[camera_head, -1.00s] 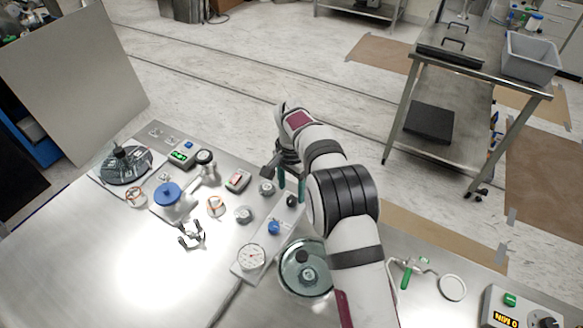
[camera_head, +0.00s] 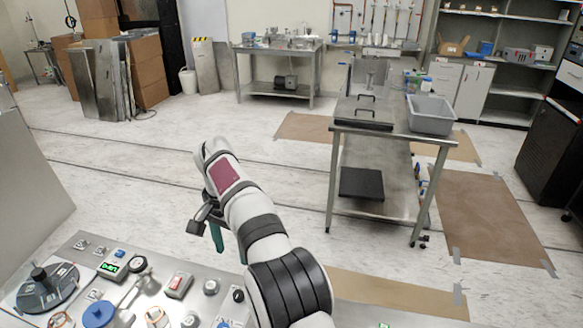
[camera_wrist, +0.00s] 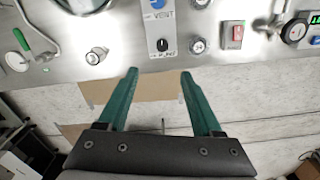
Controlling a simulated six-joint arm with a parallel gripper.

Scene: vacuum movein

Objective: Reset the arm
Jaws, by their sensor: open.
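My gripper (camera_wrist: 158,84) has two green fingers standing wide apart in the wrist view, with nothing between them. In the head view my gripper (camera_head: 228,245) hangs over the back edge of the steel bench (camera_head: 78,258), with one green finger clear to see. In the wrist view the bench's edge lies beyond the fingertips, and the floor shows between and below them. The fingers touch nothing that I can see.
On the bench are a red switch box (camera_head: 178,286), a green-lit display (camera_head: 112,265), a blue-topped part (camera_head: 99,314) and a dark round chamber (camera_head: 47,288). A steel cart with a grey bin (camera_head: 431,114) stands beyond. The floor between is clear.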

